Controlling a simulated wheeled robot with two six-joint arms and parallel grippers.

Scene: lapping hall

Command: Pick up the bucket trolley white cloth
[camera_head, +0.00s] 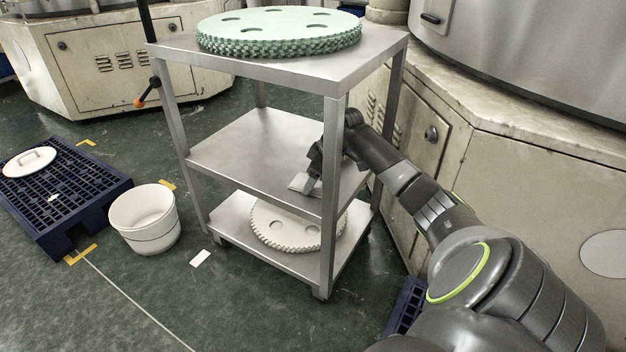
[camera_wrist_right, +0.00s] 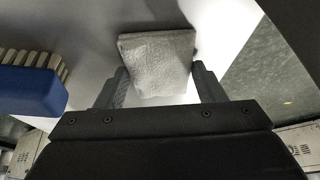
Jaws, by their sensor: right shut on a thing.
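A folded white cloth (camera_head: 300,183) lies at the middle shelf of the grey metal trolley (camera_head: 240,150), near its right front post. In the right wrist view the cloth (camera_wrist_right: 157,60) shows between the two fingers. My right gripper (camera_head: 312,178) reaches in from the right side, behind the post, and is shut on the cloth. It also shows in the right wrist view (camera_wrist_right: 160,85). The post hides part of the gripper. I cannot tell whether the cloth is clear of the shelf. My left gripper is not in view.
A blue brush (camera_wrist_right: 30,88) lies beside the cloth. The trolley's top carries a green toothed disc (camera_head: 280,32); its bottom shelf carries a pale disc (camera_head: 285,228). A white bucket (camera_head: 145,218), a blue pallet (camera_head: 95,190) and a white card (camera_head: 200,258) are on the floor.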

